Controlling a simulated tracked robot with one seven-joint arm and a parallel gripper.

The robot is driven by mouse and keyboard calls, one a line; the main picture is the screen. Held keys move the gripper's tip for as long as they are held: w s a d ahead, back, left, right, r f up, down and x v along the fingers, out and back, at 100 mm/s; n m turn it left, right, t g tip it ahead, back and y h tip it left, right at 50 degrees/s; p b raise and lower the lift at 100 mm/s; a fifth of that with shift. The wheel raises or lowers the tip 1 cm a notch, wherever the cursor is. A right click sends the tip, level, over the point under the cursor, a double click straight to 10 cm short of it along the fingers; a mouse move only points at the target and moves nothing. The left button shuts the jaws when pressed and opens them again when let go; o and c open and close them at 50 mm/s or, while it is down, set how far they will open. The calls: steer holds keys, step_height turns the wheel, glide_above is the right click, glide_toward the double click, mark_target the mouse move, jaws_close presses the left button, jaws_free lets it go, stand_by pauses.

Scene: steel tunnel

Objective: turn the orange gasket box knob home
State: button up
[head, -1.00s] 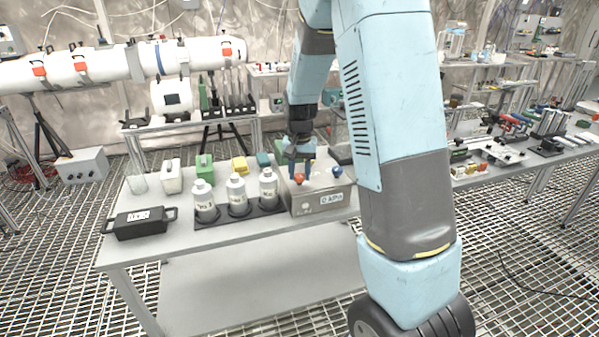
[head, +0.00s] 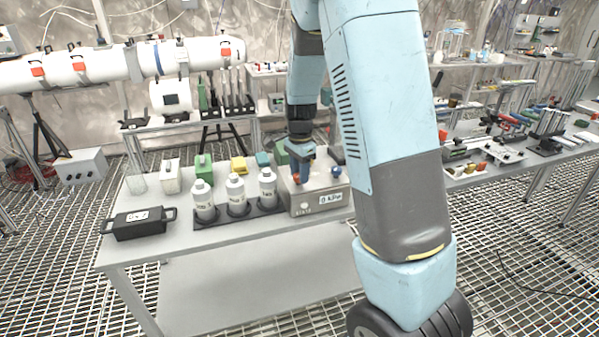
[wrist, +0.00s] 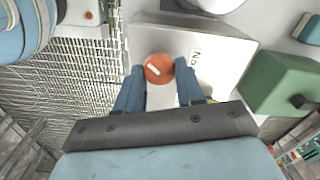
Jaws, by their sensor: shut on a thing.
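The gasket box (head: 306,205) is a grey metal box with a white label at the front right of the near table. In the wrist view its pale top (wrist: 200,50) carries the orange knob (wrist: 156,68), which is round with a short white pointer mark. My gripper (wrist: 160,78) points down over the box, with its two blue fingers on either side of the orange knob, shut on it. In the head view my gripper (head: 302,170) hides most of that knob. A blue knob (head: 336,171) is to its right on the same box.
Three white bottles (head: 236,190) stand in a dark rack left of the box. A black case (head: 140,223) and several small coloured boxes share the table. A green block (wrist: 280,83) lies close beside the box. Metal grating floor surrounds the table.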

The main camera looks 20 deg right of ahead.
steer(key=shift+w+r+m, duration=0.1)
steer(key=shift+m, duration=0.6)
steer(key=o, duration=1)
steer(key=shift+o, duration=0.2)
step_height(320, 180, up, 14)
steer(key=shift+f, duration=0.25)
